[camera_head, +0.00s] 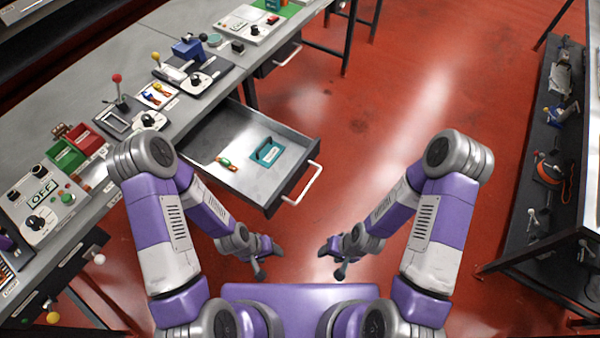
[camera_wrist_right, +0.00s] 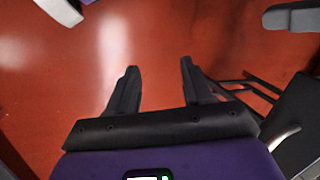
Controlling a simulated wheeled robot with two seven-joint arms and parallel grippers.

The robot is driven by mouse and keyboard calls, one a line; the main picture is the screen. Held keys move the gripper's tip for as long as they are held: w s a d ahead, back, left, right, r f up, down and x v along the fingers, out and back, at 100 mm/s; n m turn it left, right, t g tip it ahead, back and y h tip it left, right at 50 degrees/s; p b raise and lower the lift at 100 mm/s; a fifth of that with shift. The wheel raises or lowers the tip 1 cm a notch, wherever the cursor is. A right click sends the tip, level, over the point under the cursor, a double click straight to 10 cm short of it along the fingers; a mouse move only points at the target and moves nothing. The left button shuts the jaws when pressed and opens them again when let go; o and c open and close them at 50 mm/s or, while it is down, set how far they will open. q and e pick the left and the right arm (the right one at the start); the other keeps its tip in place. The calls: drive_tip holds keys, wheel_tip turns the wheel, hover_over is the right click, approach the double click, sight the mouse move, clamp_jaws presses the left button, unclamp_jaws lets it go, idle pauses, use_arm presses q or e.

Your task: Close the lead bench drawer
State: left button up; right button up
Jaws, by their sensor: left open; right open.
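A grey bench drawer (camera_head: 213,132) stands pulled far out from under the bench in the head view. Its white bar handle (camera_head: 302,184) is on the front panel, facing right. A teal item (camera_head: 267,152) and a small green and red item (camera_head: 226,163) lie inside it. My left gripper (camera_head: 259,272) is open and empty, below the drawer's front corner in the picture and apart from it. My right gripper (camera_head: 339,272) is open and empty over the red floor, right of the left gripper. Its spread fingers show in the right wrist view (camera_wrist_right: 158,80).
The bench (camera_head: 52,117) carries panels, levers and green and red bins (camera_head: 75,153). Another drawer (camera_head: 265,69) with a white handle is farther along it. A dark shelf rack (camera_head: 520,185) stands at right. Red floor (camera_head: 400,90) between is clear.

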drive_tip(key=shift+c, duration=1.1)
drive_tip(key=s+f+m+g, duration=0.1)
drive_tip(key=s, duration=0.1)
drive_tip(key=s+d+f+m+g+b, duration=0.1)
drive_tip(key=f+m+g, duration=0.1)
drive_tip(key=shift+s+d+y, duration=0.2)
drive_tip(key=shift+s+y, duration=0.1)
drive_tip(key=shift+s, duration=0.05)
clamp_jaws()
drive_tip(key=w+d+r+m+t+y+b, duration=0.25)
drive_tip(key=w+m+t+y, duration=0.4)
drive_tip(key=m, duration=0.35)
drive_tip(key=w+d+r+m+t+y+b, duration=0.2)
drive_tip(key=w+d+r+m+t+y, duration=0.1)
drive_tip(key=w+m+t+y, duration=0.45)
drive_tip(key=w+a+r+m+h+b, duration=0.1)
drive_tip(key=w+a+r, duration=0.2)
drive_tip(key=w+a, duration=0.4)
drive_tip(key=a, duration=0.4)
drive_tip(key=shift+w+g+h, duration=0.3)
drive_tip(key=shift+w+h, duration=0.1)
